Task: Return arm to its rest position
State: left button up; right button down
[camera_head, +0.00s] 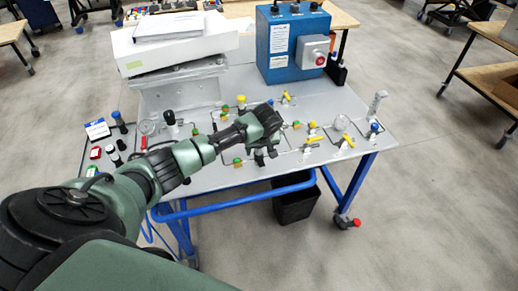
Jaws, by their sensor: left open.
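My left arm comes in from the lower left and reaches over the front part of the analyser table (225,178). My left gripper (262,157) is near the middle of the table's front side, with its fingers pointing down. It is open, and I see nothing held in it. Yellow-handled valves (314,139) with thin tubing stand on the table just right of the gripper. The gripper and forearm hide part of the panel behind them. My right gripper is not in view.
A blue box (278,45) with a red button stands at the table's back. A white case (170,45) with papers is at the back left. Gauges and small fittings (98,130) are on the left. A black bin (296,202) is below. Floor at right (440,180) is clear.

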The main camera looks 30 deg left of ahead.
pick_arm(q)
jog(key=v, duration=0.8)
jog(key=s+d+f+m+h, duration=0.3)
jog(key=s+d+f+m, duration=0.4)
jog(key=s+d, duration=0.65)
jog(key=s+d+r+m, duration=0.15)
jog(key=s+m, duration=0.25)
jog(key=s, duration=1.4)
jog(key=s+f+g+b, duration=0.1)
jog(key=s+f+b, duration=0.2)
jog(key=f, duration=2.7)
jog(key=s+a+f+g+b, duration=0.1)
jog(key=s+a+f, duration=0.2)
jog(key=s+f, duration=1.2)
jog(key=shift+s, duration=0.4)
jog(key=shift+a+f, duration=0.1)
jog(key=shift+a, duration=0.05)
